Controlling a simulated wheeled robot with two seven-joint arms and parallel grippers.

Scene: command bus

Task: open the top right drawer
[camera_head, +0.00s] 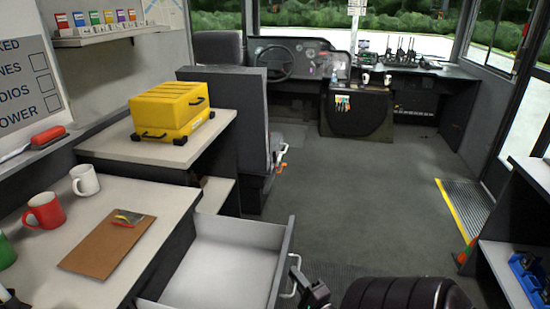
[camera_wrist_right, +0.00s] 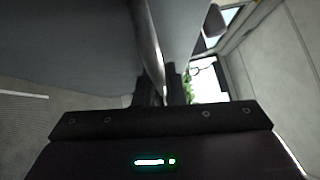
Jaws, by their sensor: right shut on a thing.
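A white-grey drawer (camera_head: 222,268) under the left-hand counter stands pulled out, its inside empty where it shows. Its light handle (camera_head: 289,290) is on the drawer front, at the right. My right gripper (camera_head: 298,280) is at this handle and shut on it. In the right wrist view the fingers (camera_wrist_right: 172,90) close around a thin metal bar (camera_wrist_right: 155,50), with a grey panel beside it. The lower part of the handle and drawer is cut off by the frame. I do not make out my left gripper.
The counter (camera_head: 130,185) above the drawer holds a red mug (camera_head: 44,210), a white mug (camera_head: 85,180) and a brown clipboard (camera_head: 108,247). A yellow case (camera_head: 168,107) stands farther back. The grey floor (camera_head: 350,205) ahead is clear. A shelf unit (camera_head: 505,270) stands at right.

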